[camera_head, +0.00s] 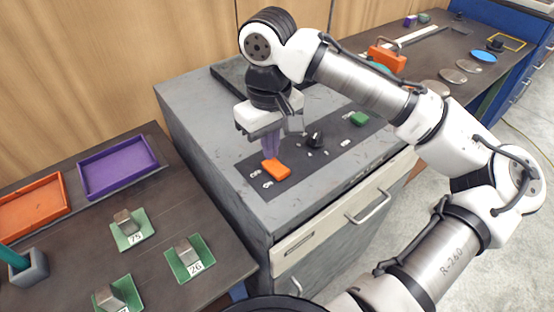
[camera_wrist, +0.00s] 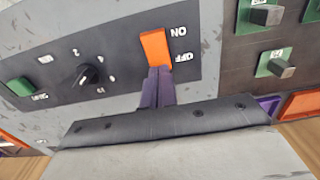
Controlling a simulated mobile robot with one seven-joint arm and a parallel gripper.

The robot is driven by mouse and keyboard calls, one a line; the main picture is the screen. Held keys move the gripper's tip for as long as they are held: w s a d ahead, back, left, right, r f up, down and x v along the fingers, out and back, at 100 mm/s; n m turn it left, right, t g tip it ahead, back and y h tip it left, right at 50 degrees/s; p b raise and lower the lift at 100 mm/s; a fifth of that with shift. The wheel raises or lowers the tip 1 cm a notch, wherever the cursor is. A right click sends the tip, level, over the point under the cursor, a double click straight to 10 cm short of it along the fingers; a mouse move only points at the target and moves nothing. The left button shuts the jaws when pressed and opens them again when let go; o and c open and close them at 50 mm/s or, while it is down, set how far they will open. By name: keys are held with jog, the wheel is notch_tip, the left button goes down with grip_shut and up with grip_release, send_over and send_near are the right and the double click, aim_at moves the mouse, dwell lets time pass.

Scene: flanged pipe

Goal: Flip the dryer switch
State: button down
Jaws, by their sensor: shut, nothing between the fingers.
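The dryer switch is an orange rocker (camera_head: 276,169) on a dark panel on top of the grey cabinet. In the wrist view the orange switch (camera_wrist: 155,48) sits beside the labels ON and OFF. My gripper (camera_head: 270,155) points down just above the switch, its purple fingers together and empty. In the wrist view the fingertips (camera_wrist: 159,72) are at the OFF-side end of the switch; whether they touch it I cannot tell.
The panel also holds a black knob (camera_head: 315,139) and a green button (camera_head: 359,118). The cabinet (camera_head: 190,110) has a drawer handle in front. At left, a table carries a purple tray (camera_head: 118,166), an orange tray (camera_head: 32,204) and green plates with metal blocks (camera_head: 128,228).

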aim_at(271, 163)
notch_tip(271, 163, up, 5)
jog(key=p, duration=0.4)
jog(key=shift+r+p, duration=0.15)
jog(key=shift+p, duration=0.15)
